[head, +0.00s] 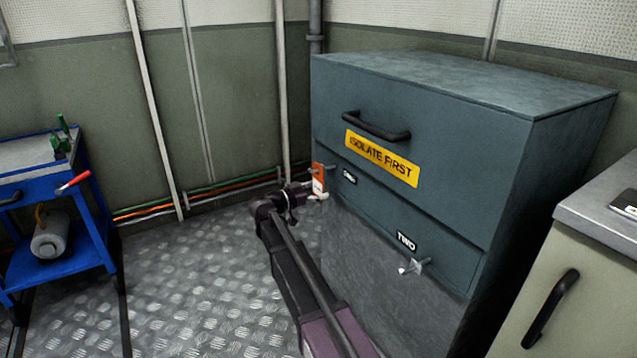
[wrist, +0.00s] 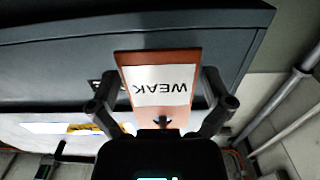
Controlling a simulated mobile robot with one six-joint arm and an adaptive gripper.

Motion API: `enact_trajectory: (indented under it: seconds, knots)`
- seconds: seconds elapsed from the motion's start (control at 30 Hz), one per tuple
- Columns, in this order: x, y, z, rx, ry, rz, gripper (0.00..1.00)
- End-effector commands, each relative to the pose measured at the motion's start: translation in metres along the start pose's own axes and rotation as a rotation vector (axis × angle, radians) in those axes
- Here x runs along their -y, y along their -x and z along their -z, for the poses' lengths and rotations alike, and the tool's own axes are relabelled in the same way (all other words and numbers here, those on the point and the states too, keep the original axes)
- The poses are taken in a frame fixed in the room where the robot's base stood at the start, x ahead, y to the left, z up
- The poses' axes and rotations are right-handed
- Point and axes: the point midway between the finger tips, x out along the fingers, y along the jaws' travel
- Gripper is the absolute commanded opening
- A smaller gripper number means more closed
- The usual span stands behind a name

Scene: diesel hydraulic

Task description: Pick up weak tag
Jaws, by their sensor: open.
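The weak tag (head: 318,181) is a small orange-red plate with a white label, at the left front edge of the blue-grey cabinet, beside the ONE label. In the wrist view the tag (wrist: 160,62) shows upside-down lettering reading WEAK. My gripper (wrist: 158,78) is open, with one finger on each side of the tag. Gaps show between the fingers and the tag's edges. In the head view my gripper (head: 308,190) is right at the tag and partly covers its surroundings. How the tag is held up is mostly hidden.
The cabinet (head: 450,115) has a black handle (head: 376,127), a yellow ISOLATE FIRST sign (head: 381,158) and a metal peg (head: 414,266) near the TWO label. A blue cart (head: 85,235) stands left, and a grey-topped cabinet (head: 585,275) right. The floor between is clear.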

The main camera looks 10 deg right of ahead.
Motion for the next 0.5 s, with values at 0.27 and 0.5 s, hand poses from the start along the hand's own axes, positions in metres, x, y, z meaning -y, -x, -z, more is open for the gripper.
enact_trajectory:
  seconds: [0.27, 0.5]
  knots:
    - [0.0000, 0.0001, 0.0000, 0.000, 0.000, 0.000, 0.49]
    - [0.0000, 0.0003, 0.0009, 0.000, 0.000, 0.000, 0.45]
